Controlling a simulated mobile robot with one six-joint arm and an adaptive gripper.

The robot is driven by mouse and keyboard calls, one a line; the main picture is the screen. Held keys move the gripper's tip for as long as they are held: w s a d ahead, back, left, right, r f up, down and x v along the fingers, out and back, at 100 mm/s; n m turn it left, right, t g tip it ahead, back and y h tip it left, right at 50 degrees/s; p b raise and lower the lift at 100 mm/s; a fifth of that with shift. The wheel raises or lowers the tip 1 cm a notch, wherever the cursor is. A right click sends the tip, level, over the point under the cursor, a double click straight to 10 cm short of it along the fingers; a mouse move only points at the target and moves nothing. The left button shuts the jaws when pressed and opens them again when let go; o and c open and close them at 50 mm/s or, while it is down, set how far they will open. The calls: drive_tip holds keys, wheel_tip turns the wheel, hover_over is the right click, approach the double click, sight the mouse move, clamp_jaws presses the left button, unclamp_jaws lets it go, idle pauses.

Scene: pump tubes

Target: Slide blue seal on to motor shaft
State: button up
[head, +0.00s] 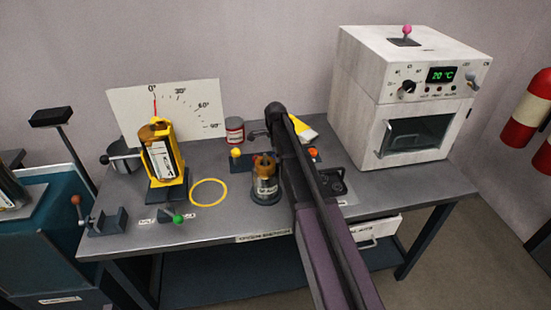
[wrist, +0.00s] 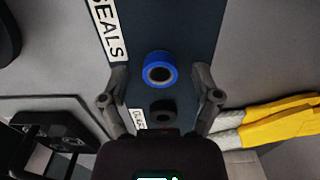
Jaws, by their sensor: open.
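The blue seal (wrist: 158,74), a ring with a dark centre, sits on a dark plate (wrist: 190,30) labelled SEALS in the wrist view. A smaller black ring (wrist: 162,113) lies beside it. My gripper (wrist: 159,72) is open, with one finger on each side of the blue seal in the picture; I cannot tell its height above the plate. No contact shows. In the head view my arm hides the gripper and the blue seal. A copper-topped cylinder (head: 265,184) stands on a round base, and a labelled cylinder sits in a yellow cradle (head: 166,134). I cannot make out the motor shaft.
Yellow and grey gloves (wrist: 275,122) lie close to my gripper. A white oven (head: 410,90) stands at the back right of the bench (head: 215,228). A red and white can (head: 235,130), a yellow ring (head: 208,193) and a dial board (head: 190,100) are to the left.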

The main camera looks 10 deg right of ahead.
clamp_jaws()
idle(0.3)
drive_tip(key=shift+r, duration=0.2)
wheel_tip(320, 180, up, 10)
drive_tip(key=p, duration=1)
drive_tip(key=shift+f, duration=0.2)
idle(0.5)
